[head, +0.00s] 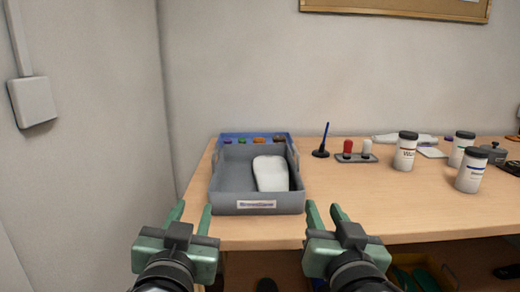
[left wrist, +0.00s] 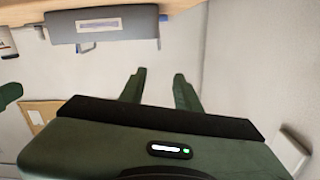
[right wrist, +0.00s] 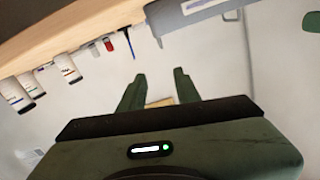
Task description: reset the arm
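My left gripper (head: 190,216) is at the bottom of the head view, in front of the table's front edge and below left of the grey tray. Its fingers are apart with nothing between them; the left wrist view also shows this gap (left wrist: 160,88). My right gripper (head: 325,215) is to its right, by the table's front edge just right of the grey tray. Its fingers are also apart and empty, as the right wrist view shows (right wrist: 158,88).
A grey tray (head: 256,207) holding a white insole-like piece (head: 271,173) sits on the wooden table (head: 345,208). Behind it is a blue bin (head: 230,137) with coloured items. A pen stand (head: 321,153), a red and white pair (head: 355,157) and white jars (head: 405,153) stand right. The table's front middle is clear.

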